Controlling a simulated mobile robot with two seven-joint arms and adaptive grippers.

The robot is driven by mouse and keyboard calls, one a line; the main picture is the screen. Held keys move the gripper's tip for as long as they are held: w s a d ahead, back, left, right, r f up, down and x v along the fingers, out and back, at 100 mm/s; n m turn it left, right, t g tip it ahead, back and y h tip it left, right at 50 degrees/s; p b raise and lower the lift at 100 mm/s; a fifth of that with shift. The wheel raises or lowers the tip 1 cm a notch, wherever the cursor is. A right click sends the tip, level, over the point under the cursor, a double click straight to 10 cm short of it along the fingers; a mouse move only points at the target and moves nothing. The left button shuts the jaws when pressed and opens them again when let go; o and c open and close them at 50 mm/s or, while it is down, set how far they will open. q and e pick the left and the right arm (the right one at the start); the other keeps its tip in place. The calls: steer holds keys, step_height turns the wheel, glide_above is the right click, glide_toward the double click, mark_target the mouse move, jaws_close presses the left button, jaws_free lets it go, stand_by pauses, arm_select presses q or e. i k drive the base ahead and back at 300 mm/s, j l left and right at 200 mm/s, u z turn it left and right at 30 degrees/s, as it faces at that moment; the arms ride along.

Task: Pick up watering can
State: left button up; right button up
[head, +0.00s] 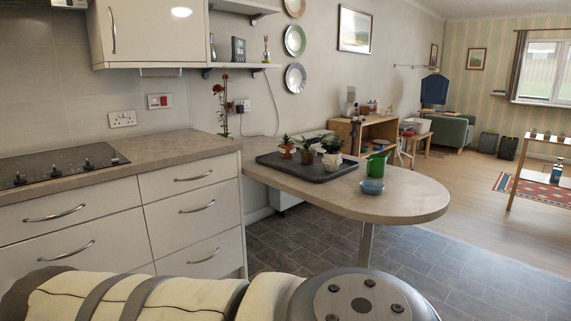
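A small green watering can (375,166) stands on the rounded peninsula counter (420,203), by the right edge of a dark tray. Parts of it are too small to make out at this distance. A blue bowl (371,187) sits just in front of it. My arm crosses the bottom of the head view, well short of the can. Neither of my grippers shows.
The dark tray (300,175) holds several potted plants, including one in a white pot (331,162). A metal leg (366,242) supports the counter. Drawers (190,205) and a hob (50,166) are at left. Open floor (475,225) lies at right.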

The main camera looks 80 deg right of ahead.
mark_target(377, 162)
steer(key=z, duration=3.25)
steer(key=i+j, duration=0.15)
steer(key=j, duration=0.15)
steer(key=i+j, duration=0.15)
steer(key=j, duration=0.15)
steer(key=i+j, duration=0.1)
steer(key=j, duration=0.2)
steer(key=u, duration=0.05)
